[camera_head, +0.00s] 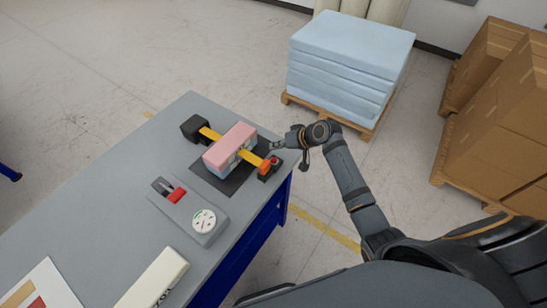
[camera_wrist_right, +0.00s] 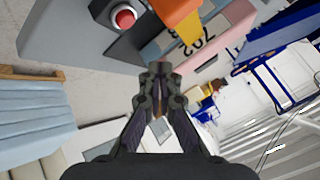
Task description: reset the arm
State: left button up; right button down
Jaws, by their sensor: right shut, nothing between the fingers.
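My right gripper (camera_head: 279,144) is at the right edge of the table, beside the compression fixture. In the right wrist view my right gripper (camera_wrist_right: 159,72) has its fingertips together with nothing between them. A red button (camera_head: 275,160) sits at the fixture's near right end, and the button also shows in the right wrist view (camera_wrist_right: 123,17). The gripper looks apart from the button and foam. My left gripper is not in view.
A grey device with a red switch (camera_head: 177,194) and round dial (camera_head: 204,221) lies on the grey table (camera_head: 105,185). A white box (camera_head: 155,278) is at the front. Light blue foam sheets (camera_head: 345,60) on a pallet and cardboard boxes (camera_head: 505,115) stand on the floor beyond.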

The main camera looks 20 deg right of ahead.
jog(key=shift+s, duration=0.1)
jog(key=s+d+r+n+g+h, duration=0.1)
jog(key=s+d+g+h, duration=0.2)
jog(key=s, duration=1)
jog(key=s+d+r+h, duration=0.1)
jog(key=s+d+h, duration=0.3)
jog(key=s, duration=0.9)
jog(key=s+d+f+g+b, duration=0.1)
jog(key=s+f+b, duration=0.15)
jog(key=f, duration=1.45)
jog(key=s+d+f+b, duration=0.1)
jog(key=f+b, duration=0.3)
jog(key=f, duration=1.3)
jog(key=s+d+f+g+b, duration=0.1)
jog(key=s+f+b, duration=0.3)
jog(key=s+f, duration=1.3)
notch_tip(320, 180, down, 3)
jog(key=shift+s+d+r, duration=0.1)
jog(key=shift+s+d, duration=0.05)
jog(key=shift+s, duration=0.15)
